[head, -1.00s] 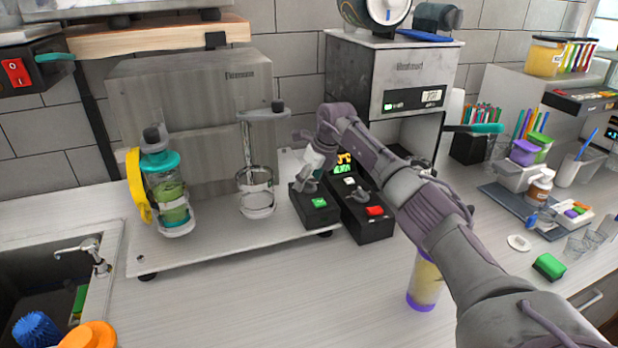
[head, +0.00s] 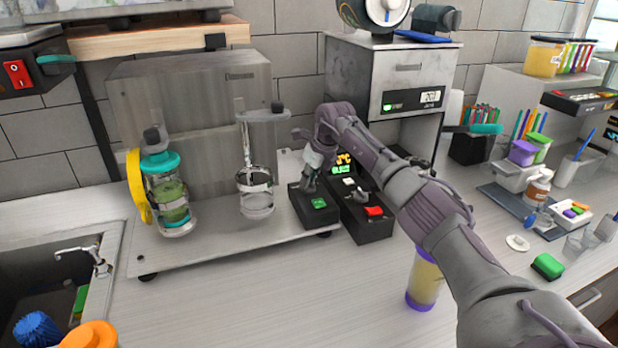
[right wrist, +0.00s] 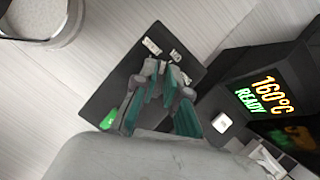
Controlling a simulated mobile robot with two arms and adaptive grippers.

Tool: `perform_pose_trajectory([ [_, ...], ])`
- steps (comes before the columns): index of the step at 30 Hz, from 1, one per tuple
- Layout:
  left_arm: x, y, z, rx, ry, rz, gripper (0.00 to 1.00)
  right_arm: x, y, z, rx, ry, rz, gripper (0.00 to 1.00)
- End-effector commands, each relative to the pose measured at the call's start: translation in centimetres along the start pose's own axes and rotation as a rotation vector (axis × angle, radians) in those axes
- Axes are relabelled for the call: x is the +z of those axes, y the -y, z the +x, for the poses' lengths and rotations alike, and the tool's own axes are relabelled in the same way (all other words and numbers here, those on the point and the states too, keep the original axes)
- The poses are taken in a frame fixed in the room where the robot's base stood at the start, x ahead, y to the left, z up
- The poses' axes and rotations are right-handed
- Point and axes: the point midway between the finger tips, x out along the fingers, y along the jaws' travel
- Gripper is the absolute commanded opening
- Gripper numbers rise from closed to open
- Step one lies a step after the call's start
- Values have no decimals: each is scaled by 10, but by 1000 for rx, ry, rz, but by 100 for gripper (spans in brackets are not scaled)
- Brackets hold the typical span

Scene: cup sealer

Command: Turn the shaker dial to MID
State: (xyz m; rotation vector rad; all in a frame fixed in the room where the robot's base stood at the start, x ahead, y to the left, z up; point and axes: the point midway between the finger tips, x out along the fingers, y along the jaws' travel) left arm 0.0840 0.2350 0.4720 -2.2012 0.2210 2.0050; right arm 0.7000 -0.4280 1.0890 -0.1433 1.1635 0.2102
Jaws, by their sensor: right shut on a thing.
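The shaker control box is a black block with a green button (head: 319,203), standing at the right end of the machine's base plate. My right gripper (right wrist: 163,72) is over this box, its teal-padded fingers shut on the small dial at the top face. The dial itself is mostly hidden between the fingertips. Small white labels (right wrist: 152,46) show on the box just beyond the fingertips, too small to read. In the head view the right gripper (head: 311,180) points down onto the box. My left gripper is not in view.
Right beside it is a black sealer box with a red button (head: 374,211); its display reads 160°C READY (right wrist: 256,91). A clear cup (head: 257,200) stands left, with a green-filled shaker (head: 172,195) farther left. A yellow cup with purple rims (head: 425,280) stands on the counter in front.

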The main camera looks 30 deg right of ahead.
Motion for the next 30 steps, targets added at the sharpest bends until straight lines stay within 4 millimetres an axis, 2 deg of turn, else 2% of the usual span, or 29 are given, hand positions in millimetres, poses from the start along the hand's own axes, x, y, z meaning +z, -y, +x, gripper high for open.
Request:
perform_pose_trajectory([
  [1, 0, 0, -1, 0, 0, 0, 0, -6, -2, 6, -4, -18, 17, 0],
  [18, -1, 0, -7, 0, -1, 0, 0, -6, -3, 8, -144, -23, 349, 0],
  [30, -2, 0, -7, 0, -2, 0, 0, -7, -3, 8, -181, -24, 439, 0],
])
